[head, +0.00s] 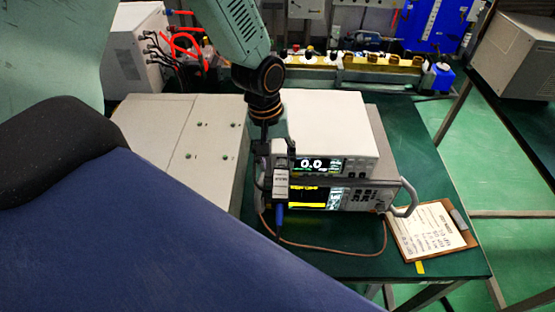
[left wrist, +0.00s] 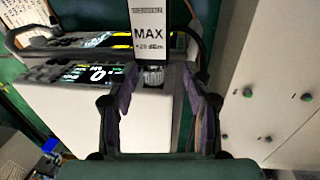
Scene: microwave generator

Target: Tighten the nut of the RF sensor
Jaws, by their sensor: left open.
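The RF sensor (head: 281,186) is a pale labelled block in front of the stacked instruments, with a blue part (head: 279,214) below it. In the left wrist view the sensor (left wrist: 150,32) shows its "MAX +20 dBm" label, and a silver knurled nut (left wrist: 153,77) sits at its near end. My left gripper (head: 263,150) reaches down at the instruments' left front. In the left wrist view its two fingers (left wrist: 160,88) are open, one on each side of the nut, with gaps visible. Whether either finger touches the nut is unclear. My right gripper is out of view.
The upper instrument (head: 325,115) reads 0.0; a lower one (head: 318,197) has a lit screen and grey handle (head: 405,198). A brown cable (head: 340,254) loops in front. A clipboard (head: 430,230) lies right on the green table (head: 340,268). Grey panels (head: 185,130) stand left.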

